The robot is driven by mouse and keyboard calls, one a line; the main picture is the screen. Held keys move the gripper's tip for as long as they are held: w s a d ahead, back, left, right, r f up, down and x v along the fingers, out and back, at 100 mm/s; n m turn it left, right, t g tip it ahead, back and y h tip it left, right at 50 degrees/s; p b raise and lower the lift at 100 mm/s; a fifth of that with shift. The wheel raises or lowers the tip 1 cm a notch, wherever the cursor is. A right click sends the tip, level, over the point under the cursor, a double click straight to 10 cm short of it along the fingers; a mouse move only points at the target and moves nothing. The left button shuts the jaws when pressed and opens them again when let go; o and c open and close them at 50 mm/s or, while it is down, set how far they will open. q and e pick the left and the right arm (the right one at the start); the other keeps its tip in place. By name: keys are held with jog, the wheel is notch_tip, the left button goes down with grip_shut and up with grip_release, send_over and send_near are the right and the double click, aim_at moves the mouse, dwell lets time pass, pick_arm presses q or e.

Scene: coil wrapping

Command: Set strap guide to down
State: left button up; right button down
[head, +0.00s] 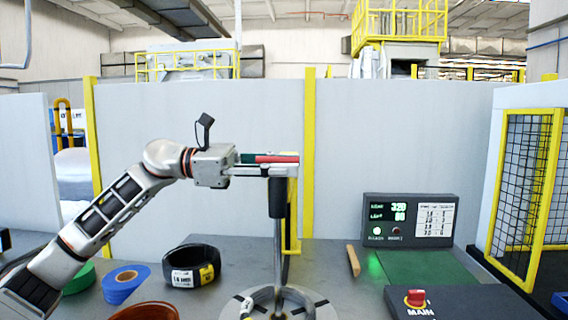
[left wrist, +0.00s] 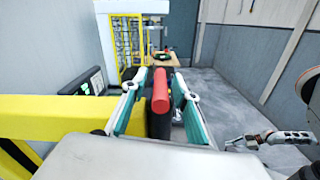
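A red handle (head: 277,158) points sideways at the top of the strap guide, over a black sleeve (head: 277,197) on an upright metal rod. My left gripper (head: 268,164) reaches it from the left, level with it. In the left wrist view the red handle (left wrist: 161,92) lies between the teal pads of my left gripper (left wrist: 160,108), with a gap on each side. The fingers are open. The sleeve is partly hidden behind the handle there. My right gripper (left wrist: 268,139) seems to show small at the right of the left wrist view; its opening is unclear.
A black coil (head: 192,265), a blue roll (head: 126,283) and an orange coil (head: 144,311) lie on the grey table. A display panel (head: 408,220) and a box with a red MAIN switch (head: 415,298) stand at the right. A yellow post (head: 293,210) stands behind the rod.

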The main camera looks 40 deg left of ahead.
pick_arm(q)
jog(key=shift+r, duration=0.15)
jog(key=v, duration=1.2)
dwell(0.7)
